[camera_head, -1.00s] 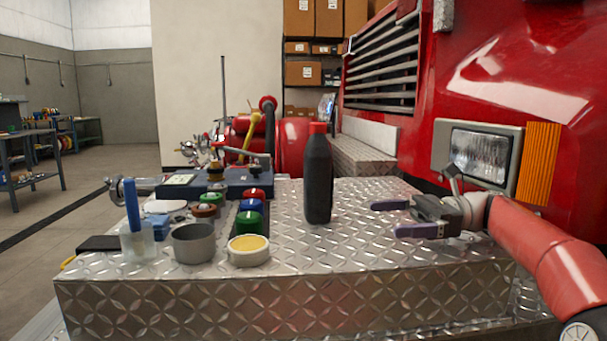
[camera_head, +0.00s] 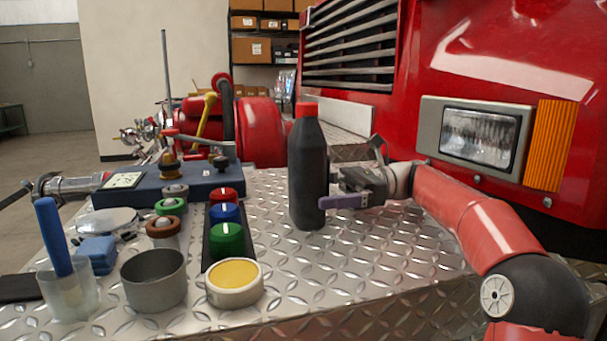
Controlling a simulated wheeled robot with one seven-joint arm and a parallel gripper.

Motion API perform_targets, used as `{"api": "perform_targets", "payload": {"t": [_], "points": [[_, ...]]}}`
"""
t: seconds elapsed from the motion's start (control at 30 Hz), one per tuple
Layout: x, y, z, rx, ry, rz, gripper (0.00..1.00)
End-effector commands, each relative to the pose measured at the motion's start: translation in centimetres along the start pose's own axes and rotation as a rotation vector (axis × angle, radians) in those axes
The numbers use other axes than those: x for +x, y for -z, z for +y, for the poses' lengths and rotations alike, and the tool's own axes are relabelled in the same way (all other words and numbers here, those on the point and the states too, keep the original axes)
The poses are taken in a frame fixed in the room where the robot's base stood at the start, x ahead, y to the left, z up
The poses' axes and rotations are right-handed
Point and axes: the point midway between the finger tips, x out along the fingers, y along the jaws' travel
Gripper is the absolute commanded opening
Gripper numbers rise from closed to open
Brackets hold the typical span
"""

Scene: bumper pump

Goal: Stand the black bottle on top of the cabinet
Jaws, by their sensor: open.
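The black bottle (camera_head: 308,172) with a red cap stands upright on the diamond-plate bumper deck (camera_head: 310,270). My gripper (camera_head: 328,195) is open at the bottle's lower half, reaching in from the right. One purple finger lies along the bottle's near right side. The other finger is hidden behind the bottle, so I cannot tell whether the bottle is fully between the fingers or touched. No cabinet can be made out for certain in this view.
Left of the bottle are red, blue and green knobs (camera_head: 225,213), a yellow-topped tin (camera_head: 235,282), a grey cup (camera_head: 154,278), a clear cup with a blue stick (camera_head: 68,288) and a dark blue box (camera_head: 190,183). The red truck front (camera_head: 480,50) rises behind my arm.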

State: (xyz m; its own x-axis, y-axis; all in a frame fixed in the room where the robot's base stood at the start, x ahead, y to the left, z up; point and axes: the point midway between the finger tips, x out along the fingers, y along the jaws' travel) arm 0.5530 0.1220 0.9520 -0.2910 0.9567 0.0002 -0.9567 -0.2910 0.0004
Motion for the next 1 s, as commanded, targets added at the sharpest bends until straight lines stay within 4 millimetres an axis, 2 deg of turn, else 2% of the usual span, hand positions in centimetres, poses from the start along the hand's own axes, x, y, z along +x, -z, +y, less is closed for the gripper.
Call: {"api": "perform_targets", "payload": {"t": [0.37,0.6,1.0], "points": [[4.8,-0.2,0.1,-0.001,-0.002,0.001,1.00],[5.1,-0.2,0.1,-0.001,0.000,0.000,1.00],[5.0,-0.2,0.1,0.000,0.000,0.000,0.48]]}}
